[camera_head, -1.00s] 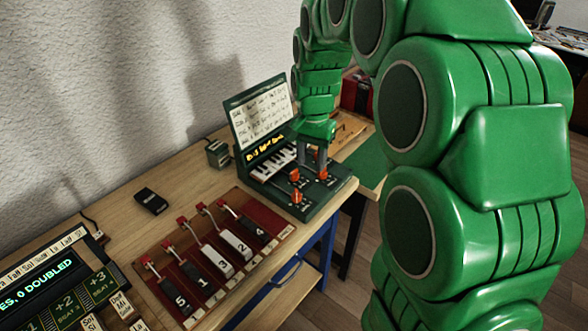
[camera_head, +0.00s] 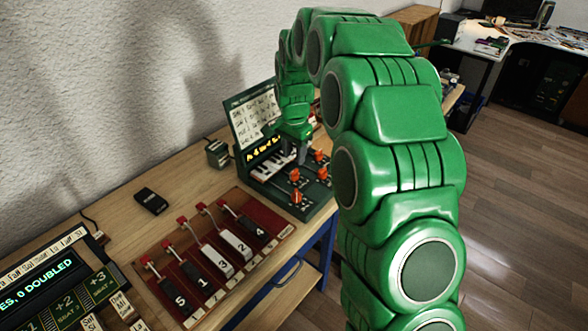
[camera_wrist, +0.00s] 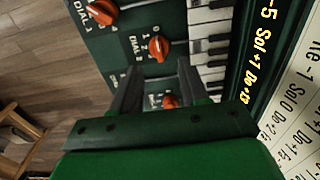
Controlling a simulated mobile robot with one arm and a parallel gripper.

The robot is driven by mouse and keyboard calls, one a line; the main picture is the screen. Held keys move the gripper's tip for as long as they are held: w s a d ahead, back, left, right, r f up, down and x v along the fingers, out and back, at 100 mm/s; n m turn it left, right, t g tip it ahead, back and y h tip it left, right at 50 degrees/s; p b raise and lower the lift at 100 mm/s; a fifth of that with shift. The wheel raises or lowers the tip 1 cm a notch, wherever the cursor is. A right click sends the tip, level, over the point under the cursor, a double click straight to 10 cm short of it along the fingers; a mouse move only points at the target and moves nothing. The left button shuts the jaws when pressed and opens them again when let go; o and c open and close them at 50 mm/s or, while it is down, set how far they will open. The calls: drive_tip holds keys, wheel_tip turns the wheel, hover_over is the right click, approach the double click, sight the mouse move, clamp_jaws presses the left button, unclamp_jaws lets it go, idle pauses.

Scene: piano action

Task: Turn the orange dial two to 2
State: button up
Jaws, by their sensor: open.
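Several orange dials sit on the dark green panel of the small keyboard box; in the head view one is at the left front (camera_head: 295,175) and another at the right (camera_head: 320,156). My gripper (camera_head: 302,157) is open and empty above the panel, close to the white keys. In the wrist view, one dial (camera_wrist: 158,47) is just beyond the open fingertips (camera_wrist: 156,72). Another dial (camera_wrist: 170,101) is between the fingers, partly hidden by the gripper body. A third dial (camera_wrist: 102,12) is at the upper left.
The box has a raised lid with a written sheet (camera_head: 256,112) and a yellow-lettered display (camera_wrist: 255,60). A red board with numbered levers (camera_head: 210,250) lies in front. A black device (camera_head: 151,201) lies on the wooden table. The floor at right is open.

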sight(294, 171)
drive_tip(key=shift+f, duration=3.2)
drive_tip(key=c, duration=0.8)
drive_tip(key=shift+o, duration=0.2)
